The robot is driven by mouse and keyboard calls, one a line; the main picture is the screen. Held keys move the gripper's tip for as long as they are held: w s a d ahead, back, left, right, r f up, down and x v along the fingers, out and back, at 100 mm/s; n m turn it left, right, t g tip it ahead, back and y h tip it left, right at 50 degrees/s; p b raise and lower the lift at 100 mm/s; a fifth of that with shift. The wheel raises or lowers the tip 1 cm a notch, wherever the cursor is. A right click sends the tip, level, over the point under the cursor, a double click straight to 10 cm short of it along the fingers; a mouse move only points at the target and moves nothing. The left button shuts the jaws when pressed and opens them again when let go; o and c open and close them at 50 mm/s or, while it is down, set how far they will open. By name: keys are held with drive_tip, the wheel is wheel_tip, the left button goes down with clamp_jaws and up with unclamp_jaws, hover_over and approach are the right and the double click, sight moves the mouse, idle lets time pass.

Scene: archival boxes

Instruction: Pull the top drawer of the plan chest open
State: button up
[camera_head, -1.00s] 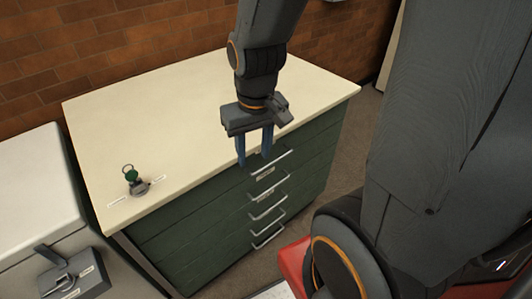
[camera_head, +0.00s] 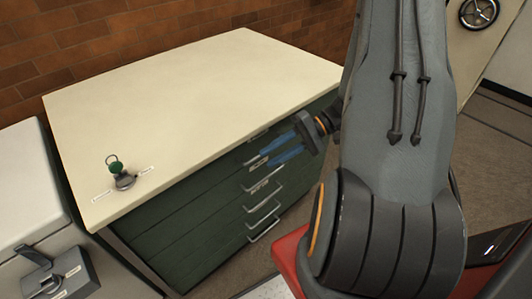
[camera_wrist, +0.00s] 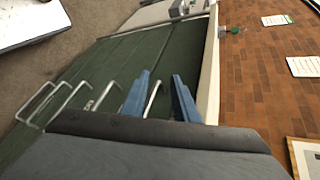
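The plan chest (camera_head: 150,245) has a cream top (camera_head: 190,95) and dark green drawer fronts with silver bar handles stacked one below another. The drawer fronts look flush. My gripper (camera_head: 267,157) is open in front of the upper drawers, its two blue fingers pointing at the chest front. In the wrist view, which is turned sideways, the fingers (camera_wrist: 161,75) stand on either side of the handle nearest the chest top, the top drawer's handle (camera_wrist: 153,98). That handle is mostly hidden by the gripper in the head view. I cannot tell whether the fingers touch it.
A green-knobbed metal device (camera_head: 121,174) sits on the chest top near its left front corner. A pale cabinet (camera_head: 28,190) with a grey latch box (camera_head: 60,275) stands at left. A brick wall (camera_head: 120,50) runs behind. Floor (camera_head: 490,135) shows clear at right.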

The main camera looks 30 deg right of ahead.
drive_tip(key=w+d+f+m+t+y, duration=0.1)
drive_tip(key=w+d+f+m+t, duration=0.1)
drive_tip(key=d+f+t, duration=0.35)
drive_tip(key=shift+t, duration=0.45)
drive_tip(key=shift+w+a+r+p, duration=0.15)
drive_tip(key=shift+w+a+p, duration=0.3)
drive_tip(key=shift+w+a, duration=0.65)
drive_tip(key=shift+w+a+r+p, duration=0.15)
drive_tip(key=shift+w+a+p, duration=0.25)
drive_tip(key=shift+w+a, duration=0.7)
clamp_jaws()
